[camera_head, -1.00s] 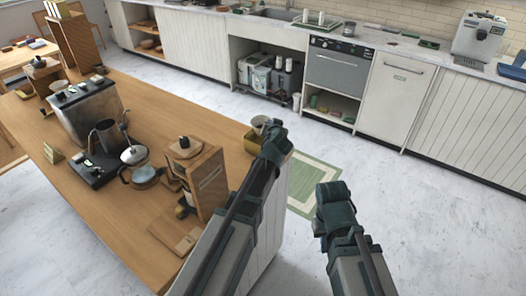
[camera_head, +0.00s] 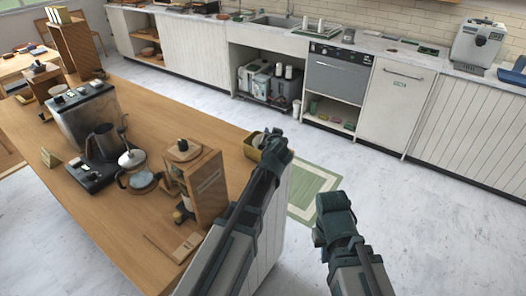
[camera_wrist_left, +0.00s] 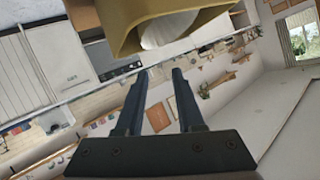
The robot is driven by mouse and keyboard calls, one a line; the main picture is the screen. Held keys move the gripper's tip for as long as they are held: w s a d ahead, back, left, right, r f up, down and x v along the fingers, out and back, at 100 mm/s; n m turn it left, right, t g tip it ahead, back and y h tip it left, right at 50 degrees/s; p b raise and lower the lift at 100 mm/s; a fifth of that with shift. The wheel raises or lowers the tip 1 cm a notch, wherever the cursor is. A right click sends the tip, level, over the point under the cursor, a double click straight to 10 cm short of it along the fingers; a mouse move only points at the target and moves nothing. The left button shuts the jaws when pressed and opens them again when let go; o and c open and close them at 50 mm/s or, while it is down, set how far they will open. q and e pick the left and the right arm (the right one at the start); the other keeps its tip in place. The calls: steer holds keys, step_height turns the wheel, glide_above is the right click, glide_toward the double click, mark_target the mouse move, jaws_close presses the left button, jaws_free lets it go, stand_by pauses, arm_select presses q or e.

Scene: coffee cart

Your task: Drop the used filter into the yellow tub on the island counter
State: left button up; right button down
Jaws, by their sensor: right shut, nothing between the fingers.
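The yellow tub (camera_head: 252,154) stands near the right edge of the wooden island counter, partly hidden behind my left gripper (camera_head: 275,137). In the left wrist view the tub (camera_wrist_left: 122,22) fills the top of the picture. A white rounded thing, seemingly the used filter (camera_wrist_left: 168,30), shows inside its rim. My left gripper (camera_wrist_left: 157,72) has its fingers apart with nothing between them, close beside the tub. My right gripper (camera_head: 333,203) is shut and empty, over the floor to the right of the island.
On the island counter (camera_head: 110,225) stand a wooden box-like stand (camera_head: 208,188), a glass server (camera_head: 139,180), a dark kettle (camera_head: 104,142) and a grinder-like machine (camera_head: 84,112). A green mat (camera_head: 313,186) lies on the open floor.

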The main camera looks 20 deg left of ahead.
arm_select(q)
steer(key=p+v, duration=0.5)
steer(key=v, duration=0.8)
steer(key=shift+s+d+r, duration=0.15)
steer(key=shift+s+d, duration=0.05)
steer(key=shift+s, duration=0.15)
steer(key=s+d+f+m+g+h, duration=0.1)
steer(key=s+d+f+g, duration=0.3)
steer(key=s, duration=0.7)
steer(key=s+d+f+m+g+h, duration=0.1)
steer(key=s+d+f+g, duration=0.3)
steer(key=s+f+g, duration=0.5)
steer(key=shift+s+d+f+m+h, duration=0.2)
steer(key=shift+s+f+m+h, duration=0.2)
steer(key=shift+s+m, duration=0.5)
